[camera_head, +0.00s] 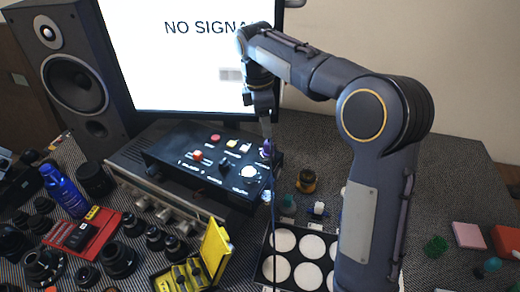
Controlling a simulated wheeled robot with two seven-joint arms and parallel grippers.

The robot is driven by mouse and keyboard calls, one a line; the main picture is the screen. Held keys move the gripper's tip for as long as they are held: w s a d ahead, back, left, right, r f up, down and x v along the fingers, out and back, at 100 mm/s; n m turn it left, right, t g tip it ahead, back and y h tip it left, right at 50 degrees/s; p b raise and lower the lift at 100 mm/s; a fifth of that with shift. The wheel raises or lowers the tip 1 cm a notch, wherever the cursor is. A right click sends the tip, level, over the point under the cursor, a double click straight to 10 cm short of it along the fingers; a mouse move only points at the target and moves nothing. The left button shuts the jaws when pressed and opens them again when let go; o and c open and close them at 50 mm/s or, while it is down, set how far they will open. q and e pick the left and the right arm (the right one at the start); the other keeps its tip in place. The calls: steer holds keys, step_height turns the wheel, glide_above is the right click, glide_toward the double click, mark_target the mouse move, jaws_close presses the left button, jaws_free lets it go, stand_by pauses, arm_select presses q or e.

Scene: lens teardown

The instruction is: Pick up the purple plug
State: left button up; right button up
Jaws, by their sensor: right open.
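A small purple plug (266,151) stands at the right end of the black control box (215,158), beside the white knob. My right gripper (267,136) points down directly over the plug, with its fingertips at or just above it. The jaws are open. They are seen edge-on, and I cannot tell whether they touch the plug. The fingers partly hide the plug. My left gripper is not in view.
A monitor (190,55) stands behind the box, with a speaker (75,85) to its left. An open yellow case (215,247) and a tray with round white pads (284,241) lie in front. Several dark lenses crowd the left side. The table is clearer at the right.

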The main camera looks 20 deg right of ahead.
mark_target(269, 142)
steer(key=f, duration=0.5)
steer(key=d+f, duration=0.1)
steer(key=f, duration=0.1)
steer(key=shift+f, duration=0.4)
steer(key=shift+d, duration=0.1)
jaws_close()
